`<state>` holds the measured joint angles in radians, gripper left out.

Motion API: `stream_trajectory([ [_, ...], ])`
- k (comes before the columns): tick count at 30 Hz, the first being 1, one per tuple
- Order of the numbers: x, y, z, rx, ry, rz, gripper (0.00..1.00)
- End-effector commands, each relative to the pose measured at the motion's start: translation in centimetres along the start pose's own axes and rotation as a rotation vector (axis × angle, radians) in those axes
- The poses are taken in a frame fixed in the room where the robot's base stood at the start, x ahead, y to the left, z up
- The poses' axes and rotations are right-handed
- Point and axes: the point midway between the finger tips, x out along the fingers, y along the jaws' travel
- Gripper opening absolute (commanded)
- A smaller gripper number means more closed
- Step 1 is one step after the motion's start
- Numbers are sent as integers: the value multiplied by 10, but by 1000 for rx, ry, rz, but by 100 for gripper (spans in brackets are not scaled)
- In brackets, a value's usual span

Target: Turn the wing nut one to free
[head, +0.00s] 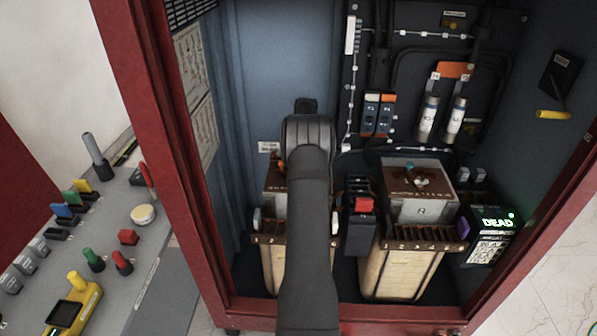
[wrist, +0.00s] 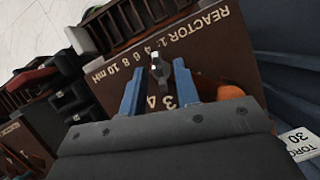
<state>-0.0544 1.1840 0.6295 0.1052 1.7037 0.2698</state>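In the wrist view, a small dark metal piece (wrist: 158,70), which looks like the wing nut on its stud, stands on the brown top of reactor 1 (wrist: 205,55). My gripper (wrist: 155,77) has its two blue fingers apart, one on each side of this piece. A gap shows on both sides, so the fingers do not appear to grip it. In the head view my arm hides the wing nut, the gripper's fingertips and the middle of reactor 1 (head: 272,192).
An orange part (wrist: 231,93) sits right of the fingers in the wrist view. Reactor 2 (head: 420,207) and a red-switched block (head: 364,205) stand to the right. The red cabinet frame (head: 150,120) borders the left. A meter (head: 490,232) reads DEAD.

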Motion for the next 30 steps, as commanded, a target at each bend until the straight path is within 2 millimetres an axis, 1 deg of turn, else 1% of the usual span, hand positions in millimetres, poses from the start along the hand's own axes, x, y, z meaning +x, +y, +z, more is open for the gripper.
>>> stream_trajectory([
  [5, 0, 0, 0, 0, -2, 0, 29],
  [8, -4, 0, 0, 0, -1, 0, 29],
  [11, -15, 0, -1, 0, 0, 0, 29],
  [18, -52, 0, 0, 0, 2, -1, 29],
  [24, -69, 0, -1, 1, 0, 0, 29],
  [30, -75, 0, 0, 0, -1, 0, 29],
])
